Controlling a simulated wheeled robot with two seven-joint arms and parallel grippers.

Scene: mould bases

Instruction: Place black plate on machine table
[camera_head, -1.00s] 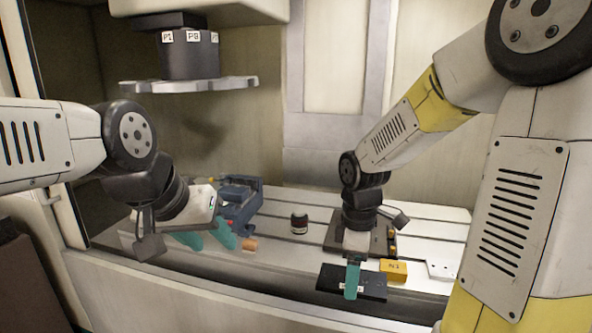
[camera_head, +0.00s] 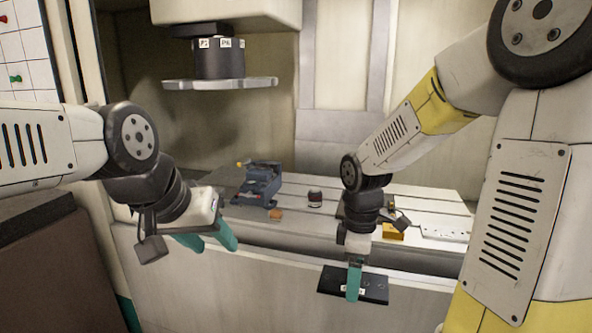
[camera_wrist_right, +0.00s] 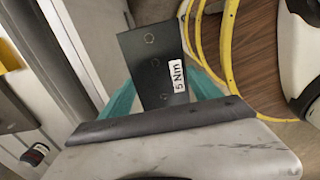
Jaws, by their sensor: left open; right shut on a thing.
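The black plate (camera_head: 374,287) is held by my right gripper (camera_head: 353,283), whose teal fingers are shut on it. It hangs in front of the machine table (camera_head: 292,222), in front of the table's front face. In the right wrist view the black plate (camera_wrist_right: 146,72) carries a white "5 Nm" label and round holes, and sits between the teal fingers (camera_wrist_right: 163,95). My left gripper (camera_head: 209,240) is open and empty, in front of the table's left part. The table's middle right is partly hidden by my right arm.
On the table stand a blue vise (camera_head: 259,188), a small orange-brown block (camera_head: 275,215), a dark round jar (camera_head: 314,199), a yellow block (camera_head: 394,232) and a pale perforated plate (camera_head: 446,234). A toothed disc (camera_head: 220,84) hangs above the left side. Bare table lies around the jar.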

